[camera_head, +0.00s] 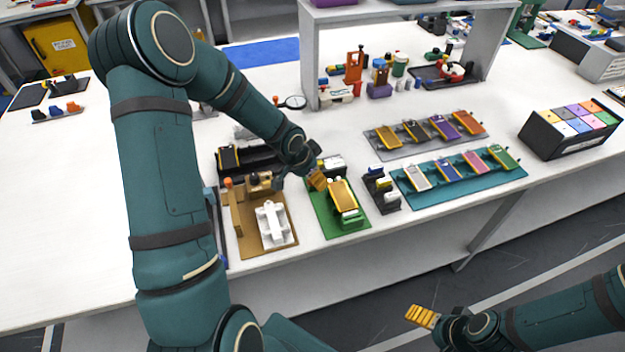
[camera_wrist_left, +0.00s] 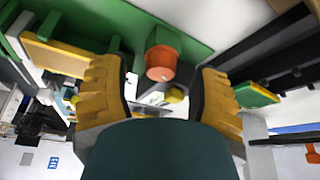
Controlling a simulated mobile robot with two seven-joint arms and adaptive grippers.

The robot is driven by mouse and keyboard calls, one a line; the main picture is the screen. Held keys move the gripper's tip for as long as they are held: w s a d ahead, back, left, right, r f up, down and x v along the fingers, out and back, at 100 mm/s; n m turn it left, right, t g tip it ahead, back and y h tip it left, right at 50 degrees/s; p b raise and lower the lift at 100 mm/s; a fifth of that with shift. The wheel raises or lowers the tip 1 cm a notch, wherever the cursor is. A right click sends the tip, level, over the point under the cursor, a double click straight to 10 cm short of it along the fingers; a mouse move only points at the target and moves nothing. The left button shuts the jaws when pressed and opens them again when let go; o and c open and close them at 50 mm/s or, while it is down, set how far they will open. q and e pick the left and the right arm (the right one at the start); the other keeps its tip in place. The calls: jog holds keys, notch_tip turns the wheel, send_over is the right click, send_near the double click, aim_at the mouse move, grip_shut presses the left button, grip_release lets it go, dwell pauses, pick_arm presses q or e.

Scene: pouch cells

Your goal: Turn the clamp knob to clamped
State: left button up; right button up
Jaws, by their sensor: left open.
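My left gripper (camera_head: 318,181) is over the left side of the green fixture (camera_head: 325,223), which holds a gold pouch cell (camera_head: 342,196). In the left wrist view the left gripper (camera_wrist_left: 163,90) is open, its yellow ribbed fingers well apart. An orange-red round knob (camera_wrist_left: 160,64) on a green mount shows between the fingers, with a gap on both sides. It touches neither finger as far as I can see. I cannot make out this knob or its turn position in the head view. My right gripper (camera_head: 422,316) is at the lower right, off the table, holding nothing visible.
A brown fixture board (camera_head: 285,237) with a white part lies left of the green fixture. A small black stand (camera_head: 380,187) is close on its right. Teal (camera_head: 462,182) and grey (camera_head: 403,151) trays of cells lie further right. The table's front edge is near.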

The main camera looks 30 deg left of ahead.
pick_arm(q)
jog(key=shift+w+f, duration=0.2)
jog(key=shift+f, duration=0.35)
pick_arm(e)
jog(key=shift+f, duration=0.15)
pick_arm(q)
grip_shut()
jog(key=shift+r+p, duration=0.15)
jog(key=shift+p, duration=0.2)
jog(key=m+p, duration=0.2)
jog(key=p, duration=0.2)
jog(key=shift+h, duration=0.4)
jog(key=shift+m+p, duration=0.4)
jog(key=shift+p, duration=0.25)
pick_arm(e)
notch_tip(320, 180, up, 6)
jog(key=w, duration=0.1)
jog(key=shift+w+d, duration=0.15)
jog(key=shift+w, duration=0.25)
